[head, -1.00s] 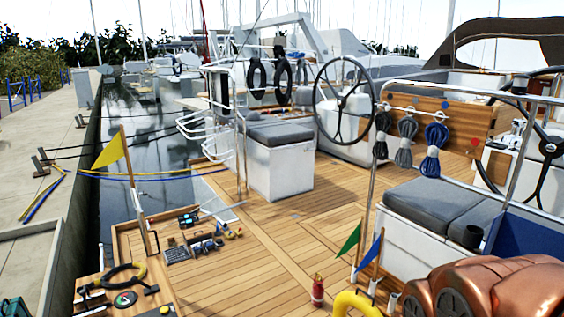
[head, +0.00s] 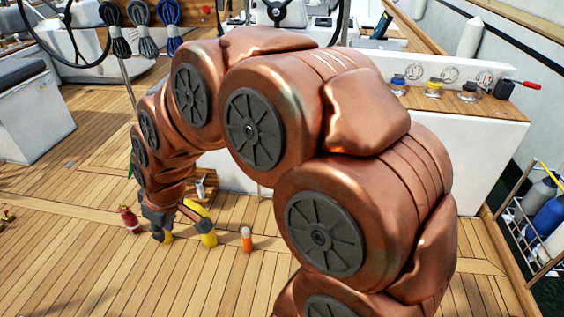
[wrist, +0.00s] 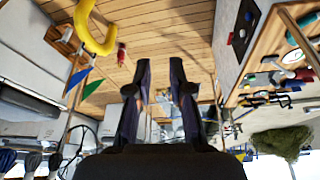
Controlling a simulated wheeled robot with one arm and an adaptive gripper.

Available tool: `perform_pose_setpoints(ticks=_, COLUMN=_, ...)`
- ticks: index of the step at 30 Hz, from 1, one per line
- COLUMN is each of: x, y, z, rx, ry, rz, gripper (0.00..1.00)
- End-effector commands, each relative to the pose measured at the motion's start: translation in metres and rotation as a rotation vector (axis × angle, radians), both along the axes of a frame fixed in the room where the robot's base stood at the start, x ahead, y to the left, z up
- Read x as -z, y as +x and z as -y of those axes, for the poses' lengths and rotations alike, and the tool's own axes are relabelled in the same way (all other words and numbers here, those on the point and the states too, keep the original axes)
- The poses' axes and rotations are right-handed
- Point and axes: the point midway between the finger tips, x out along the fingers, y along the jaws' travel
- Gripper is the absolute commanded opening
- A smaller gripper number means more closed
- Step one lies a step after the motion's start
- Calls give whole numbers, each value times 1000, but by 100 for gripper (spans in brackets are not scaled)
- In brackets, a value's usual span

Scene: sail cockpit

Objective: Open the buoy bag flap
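I cannot make out a buoy bag or its flap in either current view; my arm covers much of the head view. My gripper (head: 182,228) is low over the teak deck at the left centre, in front of a yellow ring-shaped float (head: 208,236). In the wrist view, my gripper (wrist: 160,62) shows two dark fingers standing apart with nothing between them. The yellow curved float also shows at the upper left of the wrist view (wrist: 95,40), apart from the fingers.
A red bottle (head: 129,219) and an orange-topped cylinder (head: 246,240) stand on the deck near the gripper. A white bench with winches (head: 433,88) is behind my arm. A rack of bottles (head: 543,215) is at right. The left deck is mostly clear.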

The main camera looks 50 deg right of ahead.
Motion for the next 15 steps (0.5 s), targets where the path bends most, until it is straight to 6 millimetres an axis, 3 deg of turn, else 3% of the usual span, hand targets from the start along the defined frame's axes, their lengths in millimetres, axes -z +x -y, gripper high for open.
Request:
perform_pose_setpoints(ticks=1, x=20, y=23, z=8, rx=-13, ry=-5, rz=47, gripper=20)
perform_pose_setpoints(ticks=6, x=47, y=97, z=39, rx=-61, ry=-55, rz=227, gripper=20)
perform_pose_setpoints(ticks=11, x=72, y=159, z=82, rx=-79, ry=-140, rz=389, gripper=20)
perform_pose_setpoints(ticks=15, x=94, y=203, z=130, rx=-78, ry=-244, rz=513, gripper=20)
